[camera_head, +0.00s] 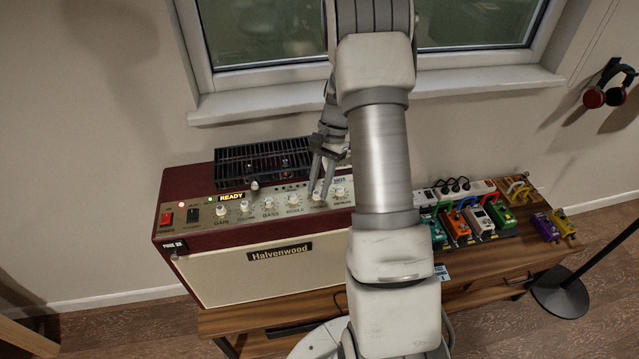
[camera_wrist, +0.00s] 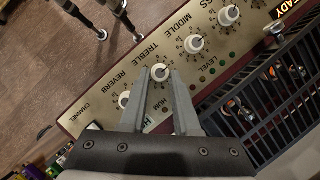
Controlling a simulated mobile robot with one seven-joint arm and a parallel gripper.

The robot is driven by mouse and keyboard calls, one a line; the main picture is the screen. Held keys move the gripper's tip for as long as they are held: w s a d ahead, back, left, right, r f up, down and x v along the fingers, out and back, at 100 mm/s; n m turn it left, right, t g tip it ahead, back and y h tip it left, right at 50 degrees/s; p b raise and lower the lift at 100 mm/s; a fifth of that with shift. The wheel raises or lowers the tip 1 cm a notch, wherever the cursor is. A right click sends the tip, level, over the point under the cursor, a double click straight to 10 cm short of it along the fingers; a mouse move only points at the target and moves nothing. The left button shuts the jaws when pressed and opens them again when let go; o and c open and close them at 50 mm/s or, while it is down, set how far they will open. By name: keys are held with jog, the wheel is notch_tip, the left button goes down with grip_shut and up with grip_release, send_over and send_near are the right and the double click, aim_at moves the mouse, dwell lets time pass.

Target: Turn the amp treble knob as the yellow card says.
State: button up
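The maroon amp (camera_head: 190,236) with a cream front stands on the wooden bench. Its panel carries a row of white knobs. The treble knob (camera_wrist: 160,72) shows in the wrist view, with its label beside it, upside down. My gripper (camera_wrist: 161,78) is open, with one finger on each side of this knob and small gaps showing. In the head view my gripper (camera_head: 320,188) points down at the right part of the panel. The knob's exact pointer setting is too small to read. I cannot make out a yellow card in either view.
The reverb knob (camera_wrist: 124,99) and middle knob (camera_wrist: 195,43) sit close on either side. A black grille (camera_head: 262,160) rises behind the panel. Several coloured pedals (camera_head: 460,226) lie on the bench (camera_head: 270,343) at right. A window sill (camera_head: 250,104) is behind.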

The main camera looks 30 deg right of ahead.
jog(key=o, duration=0.3)
jog(key=v, duration=1.7)
jog(key=shift+r+b, duration=0.2)
jog(key=shift+b, duration=0.25)
